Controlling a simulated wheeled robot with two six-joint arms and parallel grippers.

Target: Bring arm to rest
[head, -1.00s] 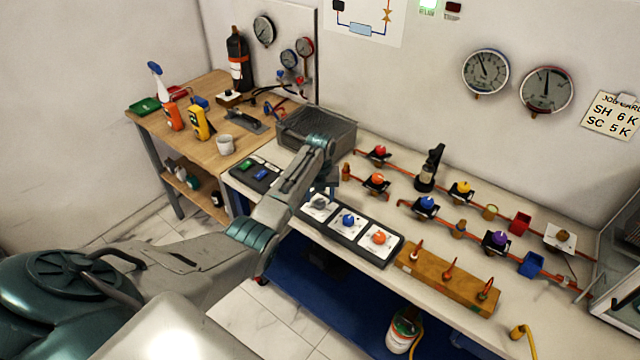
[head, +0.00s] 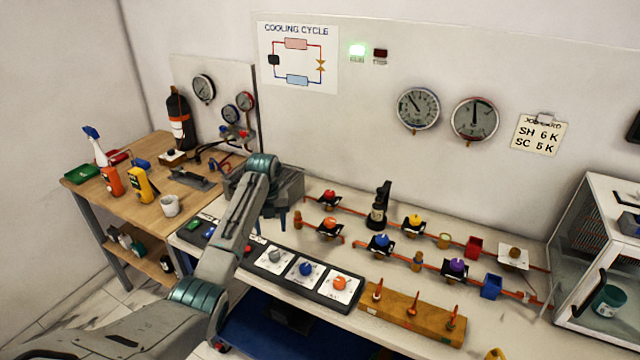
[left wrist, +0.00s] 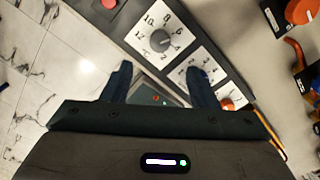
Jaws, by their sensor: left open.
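My left arm comes in from the left in the head view, and its gripper (head: 267,220) hangs above the bench near the left end of the control panel. In the left wrist view the two dark fingers of this gripper (left wrist: 160,82) stand apart with nothing held between them. Beyond them lies the panel with a grey numbered dial (left wrist: 160,41), which also shows in the head view (head: 274,256). My right gripper is not in view.
A blue knob (head: 305,269) and an orange knob (head: 340,283) sit on the panel. A wooden block (head: 411,324) with several upright pins is to its right. Valves on red pipes fill the bench behind.

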